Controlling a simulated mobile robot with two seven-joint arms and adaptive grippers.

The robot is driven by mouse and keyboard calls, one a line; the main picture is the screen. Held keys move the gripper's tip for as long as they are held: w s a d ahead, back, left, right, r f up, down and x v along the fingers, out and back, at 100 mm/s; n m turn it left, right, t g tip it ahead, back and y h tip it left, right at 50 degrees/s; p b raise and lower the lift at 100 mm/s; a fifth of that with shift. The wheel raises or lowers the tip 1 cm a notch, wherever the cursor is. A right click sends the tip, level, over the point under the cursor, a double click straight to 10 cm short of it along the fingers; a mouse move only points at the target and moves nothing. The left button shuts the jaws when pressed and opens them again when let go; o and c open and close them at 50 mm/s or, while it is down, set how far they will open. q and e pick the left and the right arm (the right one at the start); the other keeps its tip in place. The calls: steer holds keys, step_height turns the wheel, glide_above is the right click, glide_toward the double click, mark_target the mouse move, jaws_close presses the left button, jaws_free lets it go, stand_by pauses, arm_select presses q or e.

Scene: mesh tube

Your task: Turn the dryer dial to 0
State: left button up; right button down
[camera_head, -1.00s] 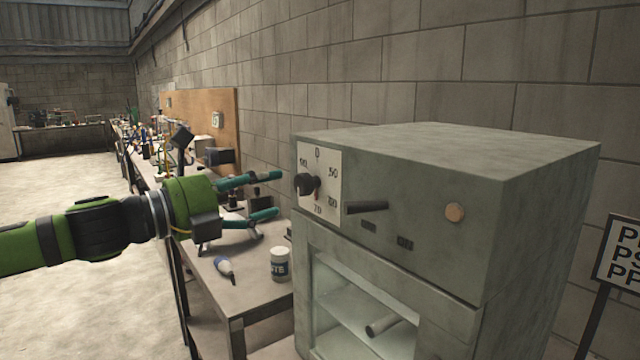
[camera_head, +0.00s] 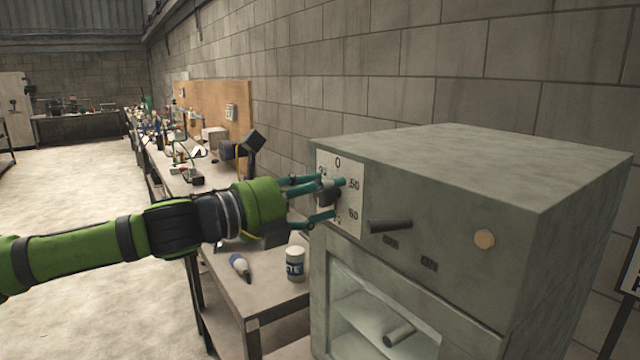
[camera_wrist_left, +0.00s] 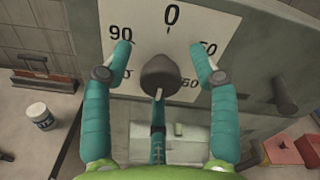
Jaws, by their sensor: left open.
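The dryer (camera_head: 440,190) is a large grey-green cabinet on the right of the head view. Its white dial plate (camera_head: 352,208) carries numbers, with 0 at the top. The dark dial knob (camera_head: 328,196) is partly hidden by my fingers; in the left wrist view the knob (camera_wrist_left: 160,76) shows round and dark below the 0. My left gripper (camera_head: 335,199) is open at the plate. In the left wrist view its teal fingers (camera_wrist_left: 160,65) stand either side of the knob, apart from it, with a third finger below. The knob's pointer is not clear. My right gripper is out of view.
A dark handle (camera_head: 390,226) sticks out right of the plate, above a glass-fronted chamber (camera_head: 375,310). A white jar (camera_head: 295,263) and a small bottle (camera_head: 240,266) stand or lie on the bench beside the dryer. Floor at left is clear.

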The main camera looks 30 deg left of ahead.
arm_select(q)
steer(key=shift+w, duration=0.1)
steer(key=c, duration=1.1)
steer(key=shift+c, duration=0.2)
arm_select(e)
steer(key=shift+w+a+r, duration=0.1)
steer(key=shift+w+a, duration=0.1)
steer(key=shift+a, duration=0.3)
arm_select(q)
steer(key=shift+r, duration=0.1)
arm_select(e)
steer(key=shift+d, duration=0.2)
arm_select(q)
steer(key=shift+a+n, duration=0.1)
steer(key=shift+n, duration=0.2)
